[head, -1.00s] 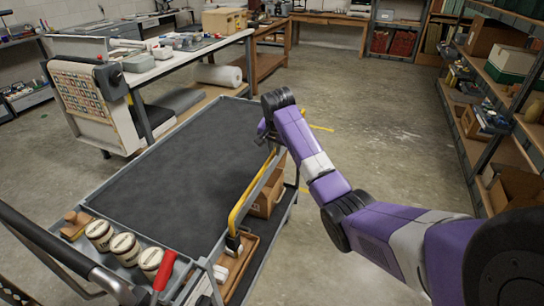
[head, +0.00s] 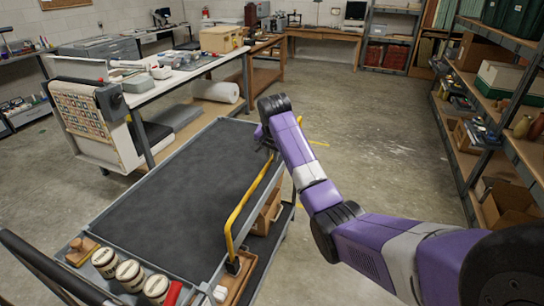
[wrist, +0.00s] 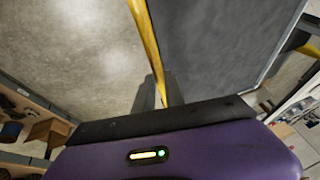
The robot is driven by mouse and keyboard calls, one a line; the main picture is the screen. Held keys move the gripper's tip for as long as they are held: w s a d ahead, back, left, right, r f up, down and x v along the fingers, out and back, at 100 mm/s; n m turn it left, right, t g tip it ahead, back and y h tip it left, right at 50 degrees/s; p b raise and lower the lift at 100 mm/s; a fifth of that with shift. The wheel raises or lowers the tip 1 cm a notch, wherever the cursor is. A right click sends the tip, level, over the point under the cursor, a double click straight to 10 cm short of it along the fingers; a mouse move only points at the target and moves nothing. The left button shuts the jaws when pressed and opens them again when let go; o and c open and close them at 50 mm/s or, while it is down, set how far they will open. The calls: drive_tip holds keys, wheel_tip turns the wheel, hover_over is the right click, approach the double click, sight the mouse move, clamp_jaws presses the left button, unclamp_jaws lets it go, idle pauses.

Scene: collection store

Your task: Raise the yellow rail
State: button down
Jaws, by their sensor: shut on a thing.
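The yellow rail (head: 240,207) runs along the right edge of the cart (head: 172,190). Its near end bends down to a dark bracket, and it stands above the cart's edge. My gripper (head: 267,142) is at the rail's far end, with its fingers partly hidden by the arm in the head view. In the wrist view the rail (wrist: 147,40) passes between the two fingertips (wrist: 160,92), and they are shut on it.
Several labelled jars (head: 130,274) stand at the cart's near end. A cardboard box (head: 266,212) sits on the lower shelf. A workbench (head: 180,72) is at the left, loaded shelving (head: 500,115) at the right. The floor (head: 375,140) behind my arm is clear.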

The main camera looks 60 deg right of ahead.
drive_tip(key=c, duration=1.5)
unclamp_jaws()
drive_tip(key=shift+d+r, duration=0.1)
drive_tip(key=shift+r, duration=0.25)
drive_tip(key=shift+c, duration=0.2)
drive_tip(key=shift+o, duration=0.7)
drive_tip(key=shift+f, duration=0.1)
drive_tip(key=b+v, duration=0.1)
drive_tip(key=v, duration=0.7)
drive_tip(key=shift+f, duration=0.1)
